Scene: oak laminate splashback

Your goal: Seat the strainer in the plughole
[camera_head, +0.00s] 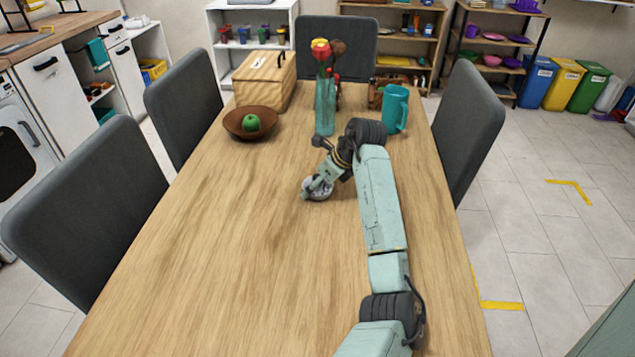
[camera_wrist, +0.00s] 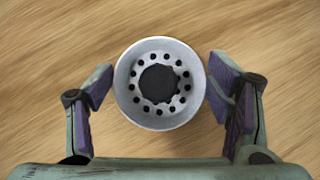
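The strainer (camera_wrist: 160,115) is a round, light grey metal cup with a ring of holes and a dark knob in its middle. It stands on the wooden table. In the head view the strainer (camera_head: 318,193) shows at the table's middle, partly covered by my gripper (camera_head: 315,187). In the wrist view my gripper (camera_wrist: 160,90) is open, with one purple-padded finger on each side of the strainer. A gap shows between the left finger and the rim; the right finger is very close to the rim. No sink or plughole is visible in either view.
Beyond the strainer on the table (camera_head: 215,255) stand a teal vase with flowers (camera_head: 325,105), a teal mug (camera_head: 395,108), a brown bowl with a green apple (camera_head: 238,123) and a wooden box (camera_head: 264,80). Chairs surround the table. Its near left part is clear.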

